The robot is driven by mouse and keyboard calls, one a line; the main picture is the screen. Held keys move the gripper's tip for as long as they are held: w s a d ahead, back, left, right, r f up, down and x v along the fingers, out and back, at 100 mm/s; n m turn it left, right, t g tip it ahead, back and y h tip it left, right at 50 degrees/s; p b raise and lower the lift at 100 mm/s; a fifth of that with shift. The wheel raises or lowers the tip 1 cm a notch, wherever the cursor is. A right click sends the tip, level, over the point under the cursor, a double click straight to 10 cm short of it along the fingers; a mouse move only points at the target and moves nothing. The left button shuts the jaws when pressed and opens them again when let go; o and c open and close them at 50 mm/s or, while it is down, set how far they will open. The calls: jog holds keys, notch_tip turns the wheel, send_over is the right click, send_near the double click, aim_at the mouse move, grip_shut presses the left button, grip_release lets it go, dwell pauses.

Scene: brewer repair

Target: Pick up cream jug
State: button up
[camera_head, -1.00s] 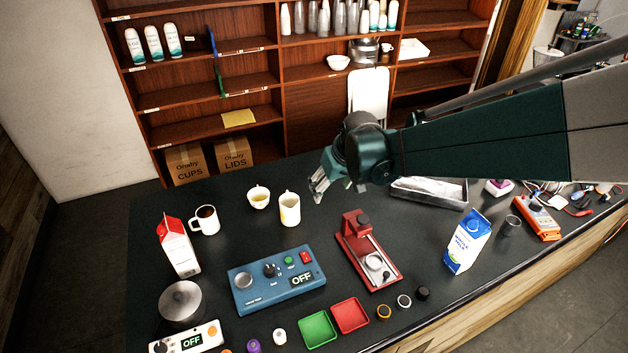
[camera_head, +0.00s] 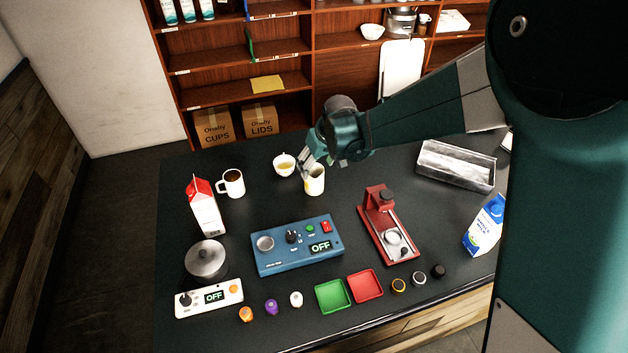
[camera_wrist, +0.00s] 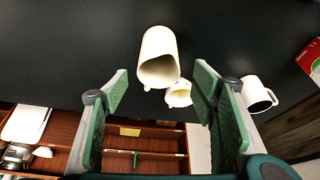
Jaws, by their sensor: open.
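The cream jug, a cream-white, tall open vessel (camera_head: 316,184), stands upright on the dark counter, left of the red device. It also shows in the wrist view (camera_wrist: 158,45), its mouth towards the camera. My gripper (camera_head: 308,166) is at the jug's upper left side in the head view, partly overlapping its rim. In the wrist view its green-padded fingers (camera_wrist: 161,78) are spread wide, with the jug seen in the gap between them. Nothing is held. Whether the fingers touch the jug cannot be told.
A small cup (camera_head: 284,168) with yellowish liquid stands close to the jug's left. A dark-filled mug (camera_head: 233,184) and a red-white carton (camera_head: 203,212) stand further left. A blue OFF-display device (camera_head: 298,248) and the red device (camera_head: 385,228) are in front. A metal tray (camera_head: 456,168) lies right.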

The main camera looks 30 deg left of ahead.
aim_at(313, 172)
jog(key=shift+x, duration=1.3)
jog(key=shift+f, duration=0.1)
jog(key=shift+p+x, duration=0.3)
jog(key=shift+x, duration=2.25)
jog(key=c, duration=1.1)
jog(key=shift+r, duration=0.4)
jog(key=shift+c, duration=0.2)
notch_tip(313, 172, up, 9)
